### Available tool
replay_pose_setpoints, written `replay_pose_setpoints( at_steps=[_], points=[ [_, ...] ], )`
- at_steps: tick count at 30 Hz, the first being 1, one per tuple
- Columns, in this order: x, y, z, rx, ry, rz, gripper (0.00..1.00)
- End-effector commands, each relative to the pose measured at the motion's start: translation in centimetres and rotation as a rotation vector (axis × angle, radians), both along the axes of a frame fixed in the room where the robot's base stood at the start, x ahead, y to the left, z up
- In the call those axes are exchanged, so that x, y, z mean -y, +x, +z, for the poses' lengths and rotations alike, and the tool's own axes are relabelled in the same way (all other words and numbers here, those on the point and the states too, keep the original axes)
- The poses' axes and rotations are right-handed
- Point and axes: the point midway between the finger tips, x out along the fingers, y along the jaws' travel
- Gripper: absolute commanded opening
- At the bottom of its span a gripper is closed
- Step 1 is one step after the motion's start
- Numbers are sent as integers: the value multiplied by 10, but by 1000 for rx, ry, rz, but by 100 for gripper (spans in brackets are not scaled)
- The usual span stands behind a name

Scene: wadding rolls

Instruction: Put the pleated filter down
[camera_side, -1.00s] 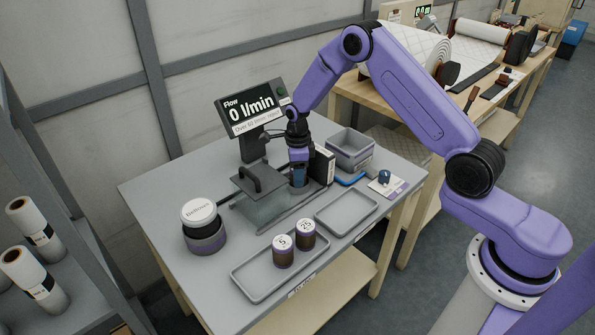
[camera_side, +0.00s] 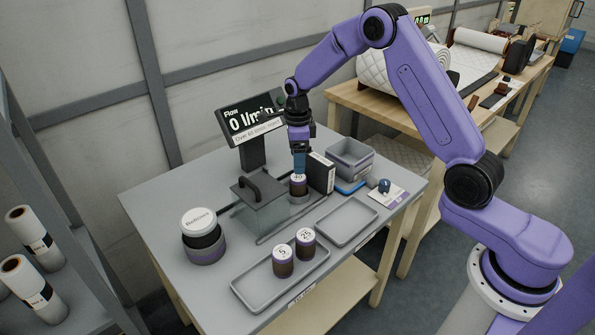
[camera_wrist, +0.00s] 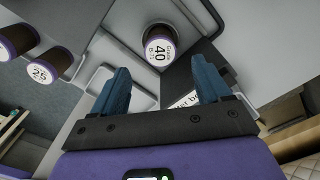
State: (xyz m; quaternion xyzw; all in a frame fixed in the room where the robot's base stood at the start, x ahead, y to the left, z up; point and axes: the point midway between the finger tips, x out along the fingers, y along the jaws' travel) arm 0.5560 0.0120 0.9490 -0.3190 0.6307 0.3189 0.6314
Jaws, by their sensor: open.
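The pleated filter (camera_side: 298,187) is a short dark cylinder with a purple band and a white top marked 40.
A clear box (camera_side: 262,212) with a dark handled lid is left of the filter, and the carton (camera_side: 321,173) is close on the right. Filters marked 5 (camera_side: 282,262) and 25 (camera_side: 305,245) stand in the front tray (camera_side: 250,293). Another tray (camera_side: 347,222) is empty.

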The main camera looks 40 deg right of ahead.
Motion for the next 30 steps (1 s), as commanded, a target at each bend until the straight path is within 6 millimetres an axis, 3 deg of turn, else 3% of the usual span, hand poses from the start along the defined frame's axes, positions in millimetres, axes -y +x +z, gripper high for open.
replay_pose_setpoints(
  at_steps=[6, 17, 23, 30],
  points=[
    [0, 1, 28, 2, 0, 0, 76],
    [-4, -3, 38, 1, 0, 44, 76],
    [-35, -29, 59, 7, 0, 375, 76],
    [-73, -88, 88, 12, -2, 950, 76]
  ],
)
